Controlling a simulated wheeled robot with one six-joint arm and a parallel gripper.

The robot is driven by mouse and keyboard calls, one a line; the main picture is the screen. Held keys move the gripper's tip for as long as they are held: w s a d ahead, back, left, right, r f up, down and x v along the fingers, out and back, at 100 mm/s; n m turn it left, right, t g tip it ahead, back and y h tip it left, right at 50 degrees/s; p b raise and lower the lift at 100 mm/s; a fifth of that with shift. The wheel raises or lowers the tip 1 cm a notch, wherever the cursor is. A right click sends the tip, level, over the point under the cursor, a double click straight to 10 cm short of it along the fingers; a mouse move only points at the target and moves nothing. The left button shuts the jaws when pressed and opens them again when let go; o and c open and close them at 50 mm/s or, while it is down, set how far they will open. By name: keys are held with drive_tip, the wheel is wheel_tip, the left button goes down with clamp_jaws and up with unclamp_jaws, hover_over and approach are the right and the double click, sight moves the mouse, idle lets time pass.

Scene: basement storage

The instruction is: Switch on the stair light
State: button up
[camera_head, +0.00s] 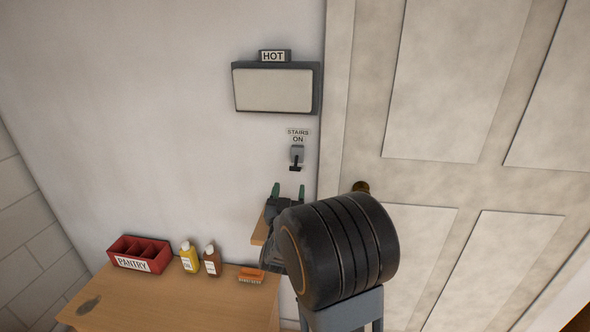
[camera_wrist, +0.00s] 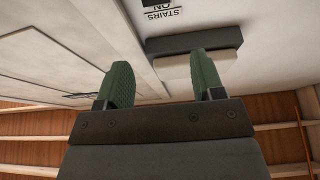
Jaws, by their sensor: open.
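The stair light switch (camera_head: 297,155) is a small grey plate on the wall beside the door frame, under a label (camera_head: 298,135) reading STAIRS ON. Its dark lever (camera_head: 295,167) appears to point down. My gripper (camera_head: 288,190) is open and empty, its green fingertips just below the switch and apart from it in the picture. The wrist view shows both fingers (camera_wrist: 163,78) spread, with the label (camera_wrist: 161,9) upside down at the top edge. The switch itself is not visible in the wrist view.
A dark-framed box (camera_head: 275,88) with a HOT sign (camera_head: 274,56) hangs above the switch. A wooden table (camera_head: 190,300) below holds a red PANTRY tray (camera_head: 118,259), two bottles (camera_head: 212,262) and an orange brush (camera_head: 251,275).

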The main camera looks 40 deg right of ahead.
sight(295, 170)
drive_tip(key=w+d, duration=0.2)
drive_tip(key=w+d+p, duration=0.1)
drive_tip(key=w+d, duration=0.3)
drive_tip(key=shift+w+d+r, duration=0.25)
drive_tip(key=shift+w, duration=0.1)
drive_tip(key=shift+p+x, duration=0.35)
drive_tip(key=shift+x, duration=0.65)
drive_tip(key=shift+f, duration=0.1)
drive_tip(key=shift+c, duration=0.4)
drive_tip(key=c, duration=0.9)
drive_tip(key=shift+o, duration=0.2)
